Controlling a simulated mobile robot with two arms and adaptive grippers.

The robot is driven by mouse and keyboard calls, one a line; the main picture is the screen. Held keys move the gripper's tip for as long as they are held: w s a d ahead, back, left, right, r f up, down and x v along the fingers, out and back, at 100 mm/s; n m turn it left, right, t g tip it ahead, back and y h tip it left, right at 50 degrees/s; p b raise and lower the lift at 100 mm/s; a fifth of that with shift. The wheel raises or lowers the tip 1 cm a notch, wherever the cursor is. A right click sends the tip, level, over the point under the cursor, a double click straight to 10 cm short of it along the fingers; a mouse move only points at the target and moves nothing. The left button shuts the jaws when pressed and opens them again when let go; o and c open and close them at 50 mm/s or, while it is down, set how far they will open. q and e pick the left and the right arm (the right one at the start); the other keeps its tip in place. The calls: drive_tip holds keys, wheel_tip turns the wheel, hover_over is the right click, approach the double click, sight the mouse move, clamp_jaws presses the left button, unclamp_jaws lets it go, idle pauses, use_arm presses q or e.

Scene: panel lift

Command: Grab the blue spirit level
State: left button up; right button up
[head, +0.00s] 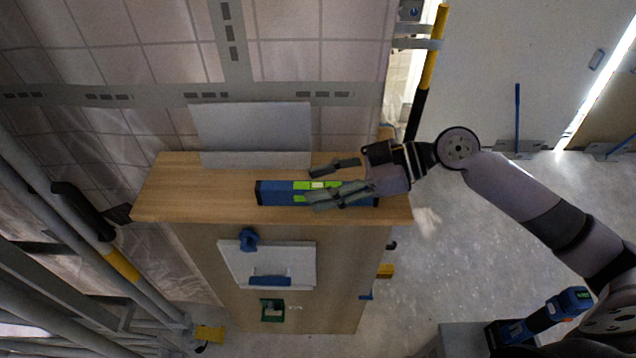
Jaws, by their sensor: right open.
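The blue spirit level (274,193) lies along the wooden top of a cabinet-like stand, with bright green parts near its middle. My right gripper (335,181) comes in from the right, over the right half of the level. Its two fingers are spread apart, one at the far side and one across the level, hiding part of it. I cannot tell whether the fingers touch it. My left gripper is not in view.
The wooden top (175,190) has free room left of the level. A white panel (255,130) stands at its back edge. Grey scaffold-like poles (75,235) run at the left. A blue power tool (545,315) sits at the lower right.

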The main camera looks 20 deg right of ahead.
drive_tip(key=shift+x, duration=0.85)
drive_tip(key=shift+c, duration=0.3)
clamp_jaws()
